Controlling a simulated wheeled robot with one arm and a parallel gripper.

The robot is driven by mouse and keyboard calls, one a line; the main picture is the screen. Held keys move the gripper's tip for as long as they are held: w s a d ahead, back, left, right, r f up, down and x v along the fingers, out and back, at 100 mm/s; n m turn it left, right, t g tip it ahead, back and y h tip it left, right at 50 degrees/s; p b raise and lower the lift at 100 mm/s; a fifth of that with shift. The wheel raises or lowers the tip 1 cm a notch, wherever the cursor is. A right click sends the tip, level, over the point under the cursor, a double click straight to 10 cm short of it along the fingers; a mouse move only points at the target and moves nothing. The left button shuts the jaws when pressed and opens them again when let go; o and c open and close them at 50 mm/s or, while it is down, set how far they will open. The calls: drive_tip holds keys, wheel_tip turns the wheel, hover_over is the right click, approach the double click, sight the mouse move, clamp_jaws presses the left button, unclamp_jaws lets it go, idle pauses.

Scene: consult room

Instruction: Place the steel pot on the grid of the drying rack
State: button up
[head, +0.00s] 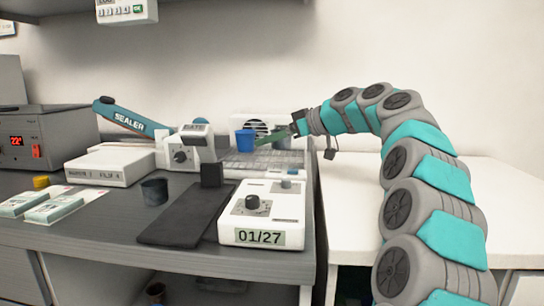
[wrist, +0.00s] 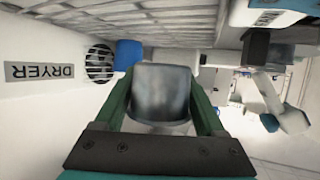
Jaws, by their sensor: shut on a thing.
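The steel pot (wrist: 161,92) is grey and shiny and sits between the two green fingers of my gripper (wrist: 161,108) in the wrist view. My gripper is shut on it. In the head view my gripper (head: 276,138) reaches in from the right over the drying rack, and I cannot make out the pot there. The rack's grid (head: 268,161) is pale, at the back right of the dark bench; it also fills the top of the upside-down wrist view (wrist: 190,27). I cannot tell whether the pot touches the grid.
A blue cup (head: 245,140) stands at the rack, close left of my gripper. The dryer's fan housing (head: 281,122) is behind. A white device reading 01/27 (head: 262,215) and a dark cup (head: 154,191) are in front.

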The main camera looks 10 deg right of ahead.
sight(272, 162)
drive_tip(key=shift+f+b, duration=0.95)
drive_tip(key=shift+f, duration=1.1)
drive_tip(key=shift+f+b, duration=0.2)
drive_tip(key=shift+b, duration=0.1)
drive_tip(key=o, duration=1.3)
drive_tip(key=shift+r, duration=0.1)
drive_tip(key=shift+r+p, duration=0.15)
drive_tip(key=shift+p, duration=0.15)
drive_tip(key=b+v, duration=0.1)
drive_tip(key=v, duration=1.1)
drive_tip(key=shift+d, duration=0.1)
